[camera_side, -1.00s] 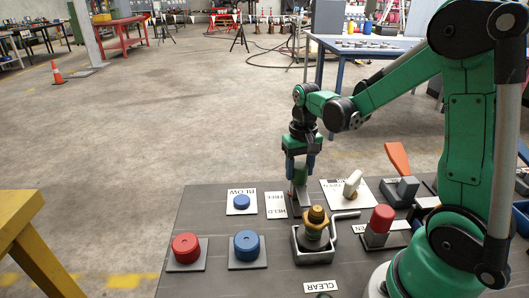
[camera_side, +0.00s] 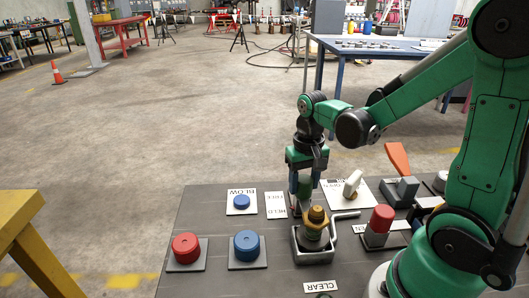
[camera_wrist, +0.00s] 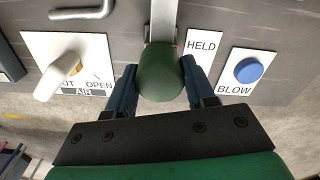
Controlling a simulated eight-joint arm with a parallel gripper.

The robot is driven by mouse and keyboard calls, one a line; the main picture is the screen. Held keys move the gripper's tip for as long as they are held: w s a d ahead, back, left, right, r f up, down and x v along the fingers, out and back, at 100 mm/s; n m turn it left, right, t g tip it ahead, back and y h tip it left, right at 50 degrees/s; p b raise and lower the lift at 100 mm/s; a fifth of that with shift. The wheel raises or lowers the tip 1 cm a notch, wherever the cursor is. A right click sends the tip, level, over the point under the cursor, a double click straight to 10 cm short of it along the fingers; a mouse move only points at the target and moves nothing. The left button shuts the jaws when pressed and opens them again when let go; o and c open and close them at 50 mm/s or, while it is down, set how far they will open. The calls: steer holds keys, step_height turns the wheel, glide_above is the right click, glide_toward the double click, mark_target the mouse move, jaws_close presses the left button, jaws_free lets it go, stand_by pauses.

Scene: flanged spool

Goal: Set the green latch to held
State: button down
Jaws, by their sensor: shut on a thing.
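The green latch shows in the wrist view as a rounded green knob (camera_wrist: 160,75) on a grey metal bar (camera_wrist: 163,20). My gripper (camera_wrist: 160,88) has its blue fingers on either side of the knob and is shut on it. The HELD label (camera_wrist: 202,43) lies just right of the bar in that view. In the side view my gripper (camera_side: 305,185) is low over the dark panel, behind the brass-topped fitting (camera_side: 316,215). The HELD label (camera_side: 281,211) and the FREE label (camera_side: 274,197) are left of it. The fingers largely hide the latch there.
A white-handled air valve (camera_side: 352,184) stands close right of my gripper. A blue BLOW button (camera_side: 241,202) is to the left. Red (camera_side: 186,247) and blue (camera_side: 246,245) knobs sit at the front left. A red-topped post (camera_side: 381,219) stands to the right.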

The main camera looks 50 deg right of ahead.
steer(key=shift+c, duration=1.5)
jaws_free()
steer(key=shift+s+a, duration=0.1)
steer(key=shift+a, duration=0.1)
steer(key=shift+d, duration=0.1)
steer(key=shift+r, duration=2.8)
steer(key=a+r+n+t, duration=0.2)
steer(key=a+n+t, duration=0.4)
steer(key=a+t, duration=0.1)
steer(key=shift+a+r, duration=0.15)
steer(key=shift+a, duration=0.3)
